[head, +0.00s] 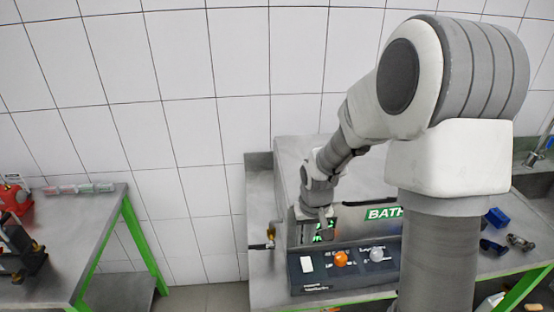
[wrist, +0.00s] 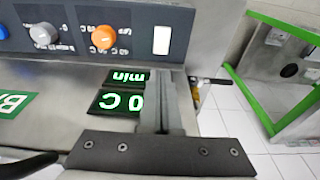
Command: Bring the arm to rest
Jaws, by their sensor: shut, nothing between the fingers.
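My arm (head: 420,80) is bent over the steel bath unit in the head view, with its forearm reaching down to the left. My gripper (head: 308,225) points down just behind the dark control panel, and its tips are hard to make out there. In the wrist view my gripper (wrist: 168,85) is shut, its two fingers together with nothing between them. The fingers are beside the green-lit displays, one reading "min" (wrist: 127,76) and one reading "0 C" (wrist: 117,103). I cannot tell whether the fingers touch the unit.
The control panel (head: 318,283) carries an orange knob (head: 341,258), a grey knob (head: 376,255) and a white switch (head: 307,264). A brass-coloured tap (head: 270,233) sticks out at its left. Blue parts (head: 496,217) lie on the right. A green-legged table (head: 75,225) stands left, across a gap.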

